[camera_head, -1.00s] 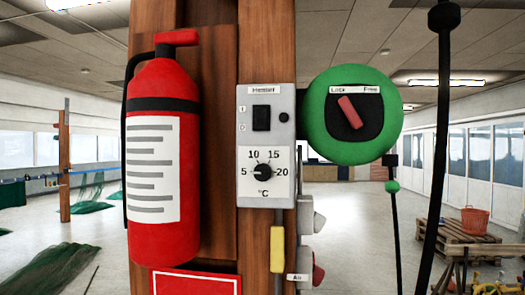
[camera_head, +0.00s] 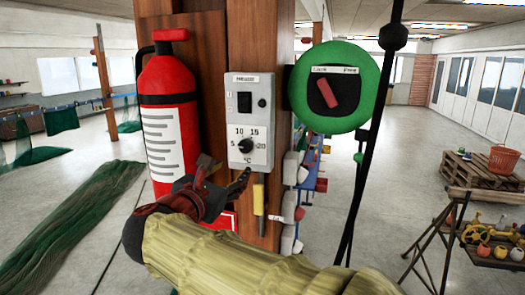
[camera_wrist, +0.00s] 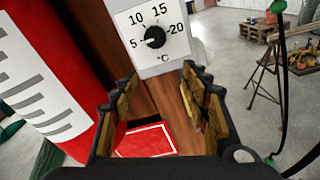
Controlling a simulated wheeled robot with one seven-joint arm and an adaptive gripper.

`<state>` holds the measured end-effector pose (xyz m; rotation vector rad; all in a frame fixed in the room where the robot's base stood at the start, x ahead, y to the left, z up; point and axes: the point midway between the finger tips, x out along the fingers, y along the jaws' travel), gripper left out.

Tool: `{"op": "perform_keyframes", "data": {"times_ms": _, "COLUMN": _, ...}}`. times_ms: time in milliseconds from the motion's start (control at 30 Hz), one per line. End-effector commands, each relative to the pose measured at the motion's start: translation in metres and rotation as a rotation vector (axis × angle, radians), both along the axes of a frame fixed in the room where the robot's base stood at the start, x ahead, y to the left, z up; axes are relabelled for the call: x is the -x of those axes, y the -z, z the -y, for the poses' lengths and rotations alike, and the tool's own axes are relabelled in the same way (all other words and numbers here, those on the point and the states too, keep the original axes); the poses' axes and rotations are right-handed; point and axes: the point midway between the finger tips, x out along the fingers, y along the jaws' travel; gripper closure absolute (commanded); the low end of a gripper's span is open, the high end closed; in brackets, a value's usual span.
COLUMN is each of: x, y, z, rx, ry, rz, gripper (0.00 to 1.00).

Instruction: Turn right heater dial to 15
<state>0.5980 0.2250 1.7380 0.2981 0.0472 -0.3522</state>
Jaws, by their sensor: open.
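The heater control (camera_head: 234,165) is a grey box on a wooden post, with a black switch above a round black dial (camera_head: 246,146). Its white scale reads 5, 10, 15, 20 °C. In the wrist view the dial (camera_wrist: 155,37) appears to point left, near 5. My gripper (camera_head: 226,178) is open and empty, just below and in front of the box. In the wrist view the dial lies ahead, above the gap between my fingers (camera_wrist: 160,85), apart from them. Only one heater dial is in view.
A red fire extinguisher (camera_head: 168,110) hangs close on the left, beside my fingers. A yellow grip (camera_head: 259,199) hangs under the box. A black cable (camera_head: 362,165) runs down on the right.

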Motion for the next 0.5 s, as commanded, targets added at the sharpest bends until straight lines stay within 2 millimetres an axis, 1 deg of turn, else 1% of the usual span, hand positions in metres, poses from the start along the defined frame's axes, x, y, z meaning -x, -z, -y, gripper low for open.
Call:
{"op": "perform_keyframes", "data": {"times_ms": 33, "x": -0.001, "y": -0.021, "z": 0.000, "rx": 0.093, "ry": -0.006, "rz": 0.026, "gripper": 0.54}}
{"op": "perform_keyframes", "data": {"times_ms": 100, "x": -0.002, "y": -0.031, "z": 0.001, "rx": 0.205, "ry": -0.008, "rz": 0.029, "gripper": 0.54}}
{"op": "perform_keyframes", "data": {"times_ms": 200, "x": -0.001, "y": -0.033, "z": 0.003, "rx": 0.277, "ry": -0.004, "rz": 0.007, "gripper": 0.54}}
{"op": "perform_keyframes", "data": {"times_ms": 300, "x": -0.004, "y": -0.033, "z": 0.004, "rx": 0.303, "ry": -0.006, "rz": -0.004, "gripper": 0.54}}
{"op": "perform_keyframes", "data": {"times_ms": 367, "x": -0.009, "y": -0.033, "z": 0.006, "rx": 0.306, "ry": -0.006, "rz": -0.005, "gripper": 0.54}}
{"op": "perform_keyframes", "data": {"times_ms": 500, "x": -0.028, "y": -0.034, "z": 0.014, "rx": 0.304, "ry": -0.004, "rz": -0.006, "gripper": 0.54}}
